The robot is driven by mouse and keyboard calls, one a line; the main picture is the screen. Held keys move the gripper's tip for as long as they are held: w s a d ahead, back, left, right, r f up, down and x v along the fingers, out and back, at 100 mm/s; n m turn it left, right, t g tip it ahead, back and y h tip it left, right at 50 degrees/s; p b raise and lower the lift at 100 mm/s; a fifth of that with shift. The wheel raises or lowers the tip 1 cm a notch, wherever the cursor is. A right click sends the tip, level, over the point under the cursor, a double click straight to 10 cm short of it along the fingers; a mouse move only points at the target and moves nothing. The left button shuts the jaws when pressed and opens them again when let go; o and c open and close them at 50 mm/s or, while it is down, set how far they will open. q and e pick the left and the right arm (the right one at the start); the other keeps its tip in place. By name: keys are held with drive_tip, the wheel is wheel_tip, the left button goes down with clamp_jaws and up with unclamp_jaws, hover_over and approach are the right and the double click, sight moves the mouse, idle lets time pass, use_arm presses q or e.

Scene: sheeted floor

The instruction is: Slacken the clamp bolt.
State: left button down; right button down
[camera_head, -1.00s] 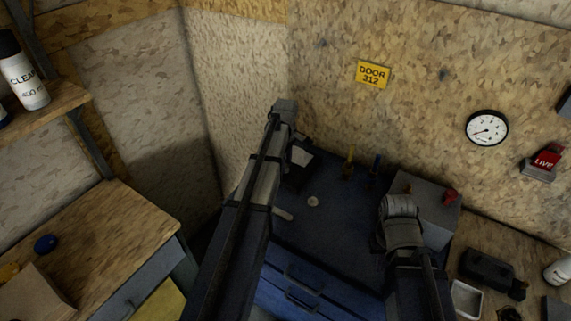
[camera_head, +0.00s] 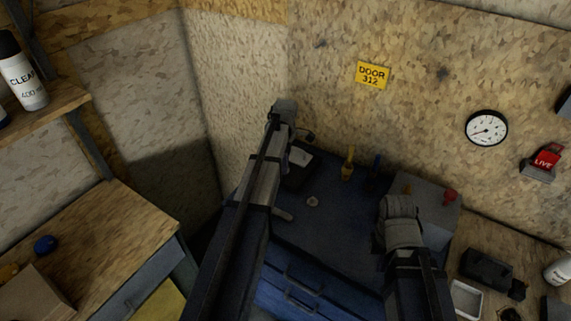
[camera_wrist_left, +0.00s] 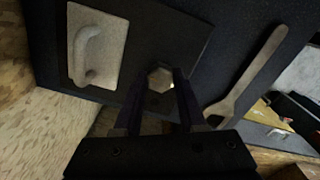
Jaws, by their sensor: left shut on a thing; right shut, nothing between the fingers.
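The clamp bolt, a pale hex head (camera_wrist_left: 160,78), sits at the edge of a dark block (camera_wrist_left: 190,35) in the left wrist view. My left gripper (camera_wrist_left: 163,88) is shut on it, with one finger on each side of the hex. In the head view my left arm reaches to the back left of the blue cabinet top, and its wrist (camera_head: 283,112) largely hides the fingers and the bolt. A light plate with a raised handle (camera_wrist_left: 95,48) lies beside the bolt. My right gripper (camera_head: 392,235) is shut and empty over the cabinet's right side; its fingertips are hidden.
An open-end wrench (camera_wrist_left: 250,75) lies beside the block. A yellow-handled tool (camera_head: 348,163) and a blue-handled tool (camera_head: 374,168) stand behind. A grey box (camera_head: 433,195) with red parts is at the right. The cabinet's middle (camera_head: 335,225) is mostly clear.

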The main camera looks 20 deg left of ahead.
use_arm(q)
drive_tip(key=shift+c, duration=2.4)
unclamp_jaws()
drive_tip(key=shift+r, duration=0.15)
use_arm(e)
drive_tip(key=shift+r, duration=0.1)
use_arm(q)
wheel_tip(320, 180, up, 8)
drive_tip(key=p, duration=0.8)
drive_tip(key=shift+f, duration=0.2)
use_arm(e)
wheel_tip(320, 180, up, 8)
drive_tip(key=shift+f, duration=0.2)
